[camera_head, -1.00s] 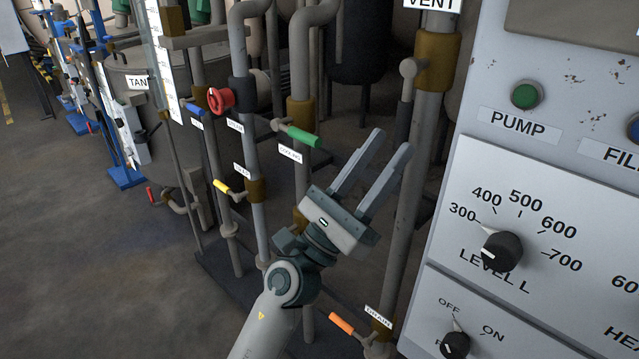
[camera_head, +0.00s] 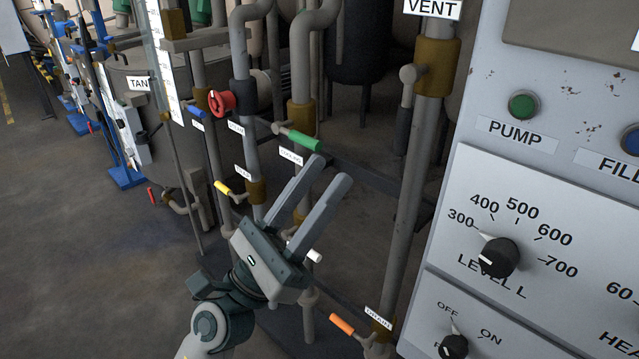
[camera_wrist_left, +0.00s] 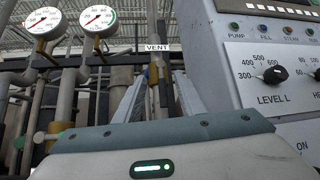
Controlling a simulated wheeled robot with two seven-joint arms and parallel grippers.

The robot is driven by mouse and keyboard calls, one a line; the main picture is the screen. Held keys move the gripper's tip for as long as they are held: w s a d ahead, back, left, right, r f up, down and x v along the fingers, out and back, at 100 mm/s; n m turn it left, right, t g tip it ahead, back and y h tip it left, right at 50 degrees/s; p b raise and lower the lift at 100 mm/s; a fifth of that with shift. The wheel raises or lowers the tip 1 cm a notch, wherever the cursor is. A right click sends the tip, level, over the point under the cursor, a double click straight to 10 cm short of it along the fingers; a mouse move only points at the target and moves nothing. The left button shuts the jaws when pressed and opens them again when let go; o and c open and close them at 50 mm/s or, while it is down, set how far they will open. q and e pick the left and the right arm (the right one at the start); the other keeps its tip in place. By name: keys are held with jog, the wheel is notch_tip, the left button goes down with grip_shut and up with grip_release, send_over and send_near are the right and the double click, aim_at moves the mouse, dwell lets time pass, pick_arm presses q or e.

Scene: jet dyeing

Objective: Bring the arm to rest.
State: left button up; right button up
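My left gripper (camera_head: 334,172) is in the head view, in front of the pipes, left of the control panel. Its two long grey fingers point up and to the right with a clear gap between them, and nothing shows between them. In the left wrist view the fingers (camera_wrist_left: 157,88) stand apart too, with pipes and the VENT label behind them. The tips appear just below the green COOLING handle (camera_head: 302,139) in the picture; I see no grip on it. My right gripper is not in view.
The control panel (camera_head: 560,235) with knobs and buttons fills the right. Pipes carry a red valve wheel (camera_head: 222,102), a yellow handle (camera_head: 223,187) and an orange DRAIN handle (camera_head: 342,323). Two gauges (camera_wrist_left: 98,18) show in the left wrist view. Open floor (camera_head: 75,230) lies at the left.

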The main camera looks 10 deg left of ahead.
pick_arm(q)
jog(key=shift+w, duration=0.1)
